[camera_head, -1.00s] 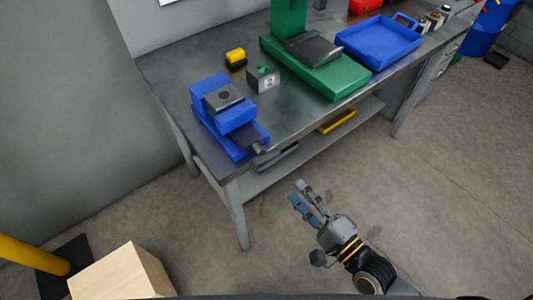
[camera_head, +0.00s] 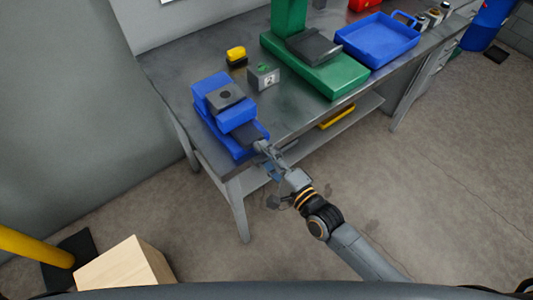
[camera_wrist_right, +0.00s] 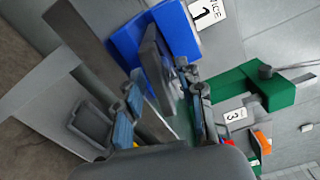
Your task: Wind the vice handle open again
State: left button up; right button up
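The blue vice (camera_head: 236,117) with a dark grey block on its top stands at the near left corner of the workbench. Its front end with the handle (camera_head: 260,146) points toward the bench's front edge; the handle is small and partly hidden by my fingers. My right gripper (camera_head: 268,160) is at this front end, just off the bench edge. In the right wrist view, its two fingers (camera_wrist_right: 163,108) are spread apart, with the grey front part of the blue vice (camera_wrist_right: 180,28) beyond and between them. I cannot tell if they touch the handle. My left gripper is not in view.
The workbench (camera_head: 165,72) also bears a small grey box (camera_head: 263,78), a yellow-black item (camera_head: 236,57), a green press (camera_head: 325,70) and a blue tray (camera_head: 378,40). A lower shelf holds a yellow tray (camera_head: 337,117). A wooden box (camera_head: 125,268) stands on the floor.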

grip_shut()
jog(key=shift+n, duration=0.3)
